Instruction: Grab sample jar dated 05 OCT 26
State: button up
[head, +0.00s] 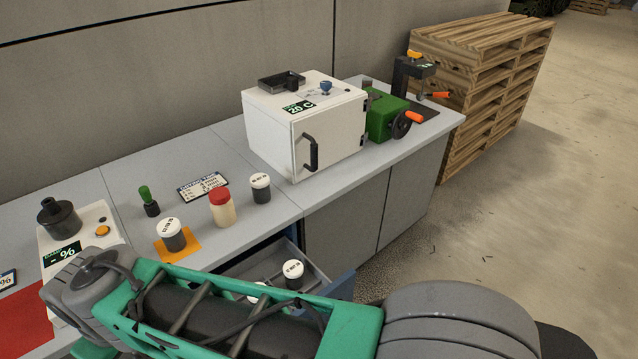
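Several sample jars show in the head view. One dark jar with a printed white lid (172,237) stands on an orange mat (192,245) on the counter. Another dark jar with a white lid (260,190) stands farther back, near the white oven. A third dark jar with a white lid (293,276) stands upright in the open drawer (318,280). Another white lid (256,287) in the drawer is mostly hidden behind my arm. The lid print is too small to read, so I cannot tell which jar is dated 05 OCT 26. My gripper is not visible; only arm links show.
A red-capped pale jar (222,212), a green-handled tool (150,203) and a label card (203,187) stand or lie on the counter. A white oven (310,130), a green device (385,115) and a meter (98,222) flank them. Pallets (480,75) are stacked at right.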

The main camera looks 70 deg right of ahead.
aim_at(259, 182)
jog(key=u, duration=1.45)
jog(key=k, duration=1.5)
jog(key=z, duration=0.25)
jog(key=i, duration=0.45)
jog(key=z, duration=0.05)
